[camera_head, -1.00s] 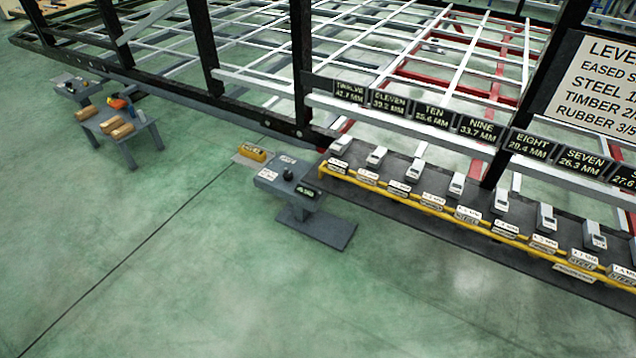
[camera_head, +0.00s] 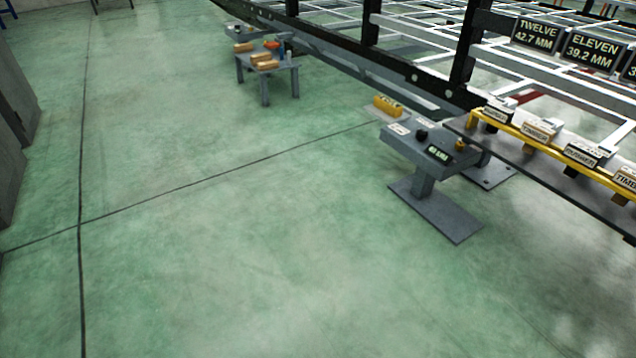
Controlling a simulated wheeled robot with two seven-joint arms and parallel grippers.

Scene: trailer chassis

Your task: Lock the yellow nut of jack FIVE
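Jack FIVE and its yellow nut cannot be made out in the head view. A grey pedestal (camera_head: 425,150) with a black knob, a small lit display and a small yellow-orange part (camera_head: 460,145) stands at right of centre. I cannot tell whether that part is a nut. A yellow block (camera_head: 388,106) sits on a plate behind the pedestal. Neither of my grippers shows in the view.
The trailer chassis (camera_head: 420,80) runs along the upper right, with signs TWELVE (camera_head: 537,34) and ELEVEN (camera_head: 594,50). A yellow-edged rack (camera_head: 560,149) holds labelled blocks. A small table (camera_head: 268,70) stands farther back. Green floor (camera_head: 220,220) is clear at left and front.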

